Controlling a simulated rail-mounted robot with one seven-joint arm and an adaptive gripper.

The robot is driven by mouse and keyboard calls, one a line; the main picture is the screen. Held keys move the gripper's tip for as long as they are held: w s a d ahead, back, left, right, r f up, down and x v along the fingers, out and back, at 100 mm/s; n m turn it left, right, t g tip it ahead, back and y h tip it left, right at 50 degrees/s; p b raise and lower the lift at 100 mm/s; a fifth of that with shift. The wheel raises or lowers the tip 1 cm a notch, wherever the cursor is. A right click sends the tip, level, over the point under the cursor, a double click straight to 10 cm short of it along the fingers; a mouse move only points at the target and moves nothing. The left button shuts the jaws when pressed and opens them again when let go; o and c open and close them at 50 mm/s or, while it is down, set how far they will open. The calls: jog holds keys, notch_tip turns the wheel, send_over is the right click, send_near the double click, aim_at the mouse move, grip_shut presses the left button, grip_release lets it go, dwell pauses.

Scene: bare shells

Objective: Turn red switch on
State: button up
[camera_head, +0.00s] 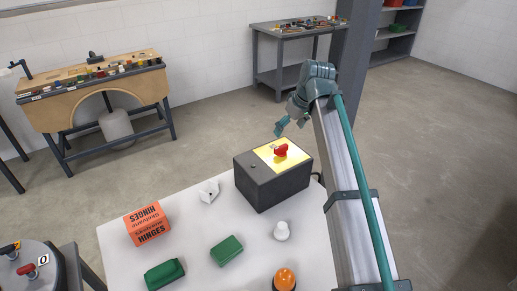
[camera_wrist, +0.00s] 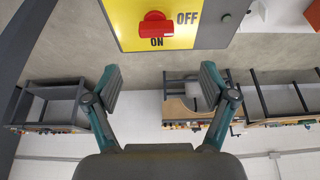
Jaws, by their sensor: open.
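The red switch (camera_head: 281,151) is a rotary knob on a yellow plate (camera_head: 268,154) on top of a dark grey box (camera_head: 272,187). In the wrist view the red switch (camera_wrist: 155,29) is near the top, with ON printed below it and OFF to its right. Its handle looks crosswise in that view, with the end nearer OFF at the right; I cannot tell which end is the pointer. My gripper (camera_head: 292,125) is above and behind the box, apart from the switch. In the wrist view my gripper (camera_wrist: 159,85) is open and empty, its fingers spread wide.
The white table (camera_head: 190,240) also holds an orange hinges box (camera_head: 148,224), green items (camera_head: 227,250), a white beacon-like piece (camera_head: 281,231), an orange-topped button (camera_head: 285,279) and a small white block (camera_head: 209,192). Workbenches stand at the back. Space above the box is clear.

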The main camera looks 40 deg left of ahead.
aim_at(282, 147)
jog(key=x, duration=0.3)
jog(key=p+x, duration=0.1)
jog(key=x, duration=0.3)
jog(key=p+x, duration=0.1)
jog(key=x, duration=0.2)
jog(key=shift+w+d+f, duration=0.2)
jog(key=shift+f, duration=0.2)
jog(key=c, duration=1.2)
jog(key=shift+o, duration=0.2)
